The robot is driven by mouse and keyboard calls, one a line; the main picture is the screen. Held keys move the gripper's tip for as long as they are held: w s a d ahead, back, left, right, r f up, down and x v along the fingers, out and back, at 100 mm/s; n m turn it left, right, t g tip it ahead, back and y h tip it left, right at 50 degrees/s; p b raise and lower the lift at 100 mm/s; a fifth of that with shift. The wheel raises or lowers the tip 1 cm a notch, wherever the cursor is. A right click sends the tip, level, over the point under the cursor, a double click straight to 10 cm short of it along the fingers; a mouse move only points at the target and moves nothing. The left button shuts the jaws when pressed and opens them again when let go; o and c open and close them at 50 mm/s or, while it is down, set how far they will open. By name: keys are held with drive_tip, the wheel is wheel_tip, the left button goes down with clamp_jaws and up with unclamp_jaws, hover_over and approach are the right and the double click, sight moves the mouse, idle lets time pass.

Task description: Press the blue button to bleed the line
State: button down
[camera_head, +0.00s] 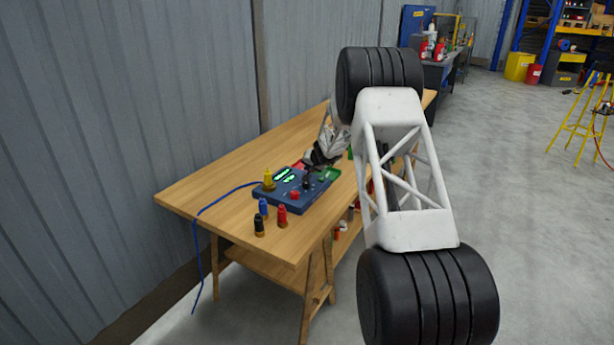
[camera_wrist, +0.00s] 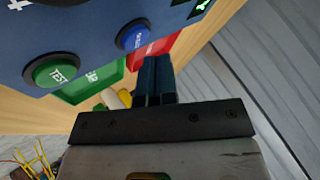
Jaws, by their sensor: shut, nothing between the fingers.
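The blue button (camera_wrist: 133,36), with a white label, sits in a dark ring near the edge of the blue control box (camera_wrist: 85,28) in the wrist view. The box also shows on the wooden table in the head view (camera_head: 291,207). I cannot make out the blue button there; my arm and gripper cover that part of the box. My gripper (camera_head: 308,183) points down at the box. In the wrist view its dark fingers (camera_wrist: 155,62) are closed together and empty. Their tips appear just beside the blue button, with a small gap in the picture; height above it is unclear.
A green button (camera_wrist: 54,70) marked TEST is on the same box. Green (camera_wrist: 92,84) and red (camera_wrist: 154,48) trays lie beside it. Blue (camera_head: 263,206), red (camera_head: 282,216) and black (camera_head: 259,226) connectors stand in front of the box. A blue cable (camera_head: 215,202) trails left. The table's left part (camera_head: 200,190) is clear.

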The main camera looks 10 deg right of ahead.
drive_tip(key=shift+f, duration=0.1)
drive_tip(key=shift+f, duration=0.25)
drive_tip(key=shift+f, duration=0.5)
idle(1.1)
drive_tip(key=shift+r, duration=0.85)
drive_tip(key=shift+r, duration=0.15)
drive_tip(key=shift+r, duration=2.4)
